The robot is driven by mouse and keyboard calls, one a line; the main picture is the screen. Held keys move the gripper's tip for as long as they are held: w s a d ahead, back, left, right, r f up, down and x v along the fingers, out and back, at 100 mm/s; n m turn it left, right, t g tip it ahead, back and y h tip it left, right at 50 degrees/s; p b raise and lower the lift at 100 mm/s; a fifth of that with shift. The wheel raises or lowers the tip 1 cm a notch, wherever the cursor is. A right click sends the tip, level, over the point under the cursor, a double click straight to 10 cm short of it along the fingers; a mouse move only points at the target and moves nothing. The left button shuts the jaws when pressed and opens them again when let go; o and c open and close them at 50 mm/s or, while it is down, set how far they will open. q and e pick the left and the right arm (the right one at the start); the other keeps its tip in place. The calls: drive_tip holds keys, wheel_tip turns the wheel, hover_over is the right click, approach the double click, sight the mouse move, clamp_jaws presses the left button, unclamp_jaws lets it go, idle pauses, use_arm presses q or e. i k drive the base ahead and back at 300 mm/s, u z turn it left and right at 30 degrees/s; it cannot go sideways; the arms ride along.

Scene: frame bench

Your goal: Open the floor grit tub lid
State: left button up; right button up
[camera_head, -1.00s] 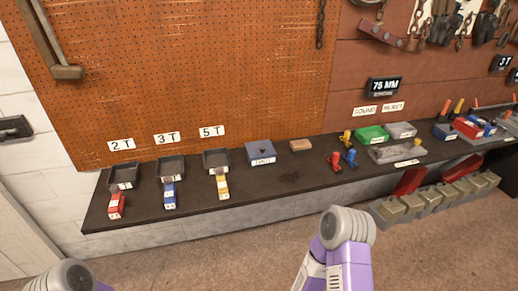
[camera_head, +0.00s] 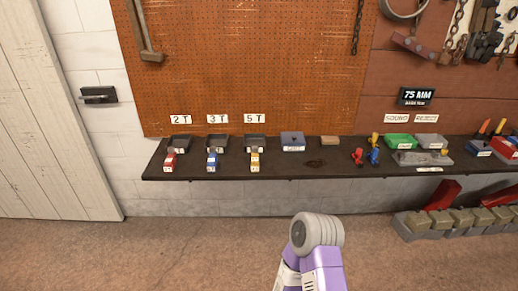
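I cannot make out a floor grit tub or its lid in the head view. A purple and grey link of my own arm rises at the bottom centre, over the floor and in front of the bench. Neither gripper shows in this view, so I cannot see fingers or anything held.
A row of grey weights (camera_head: 460,221) stands on the floor at right. A white plank door (camera_head: 50,120) is at left.

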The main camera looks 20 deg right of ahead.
sight(287, 138)
drive_tip(key=u, duration=0.7)
drive_tip(key=k, duration=0.15)
drive_tip(key=z, duration=1.7)
drive_tip(key=i, duration=0.9)
drive_tip(key=z, duration=0.2)
